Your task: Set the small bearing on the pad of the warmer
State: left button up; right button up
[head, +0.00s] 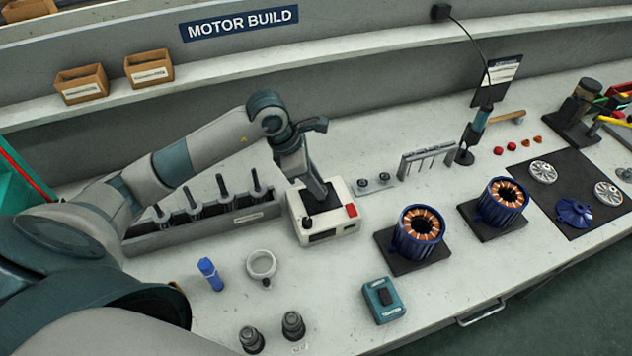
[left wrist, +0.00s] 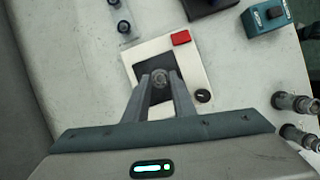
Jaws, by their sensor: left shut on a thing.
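The warmer (head: 341,226) is a cream box with a dark square pad (head: 327,203), a red button and a black knob. It also shows in the left wrist view (left wrist: 196,67). My left gripper (head: 317,190) points down over the pad. In the left wrist view its two fingers (left wrist: 160,85) are closed on the small bearing (left wrist: 160,76), a grey ring, over the pad. I cannot tell whether the bearing touches the pad. In the head view the fingers hide the bearing. My right gripper is not in view.
A small plate with two dark round parts (head: 374,183) lies right of the warmer. A rack of shafts (head: 205,222) stands left.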

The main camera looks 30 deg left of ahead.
pick_arm(q)
jog(key=shift+f+b, duration=0.25)
jog(key=shift+b, duration=0.15)
jog(key=o, duration=0.9)
jog(key=shift+o, duration=1)
jog(key=shift+r, duration=0.15)
jog(key=shift+r+p, duration=1.25)
jog(key=shift+r, duration=1.65)
jog(key=shift+r, duration=0.1)
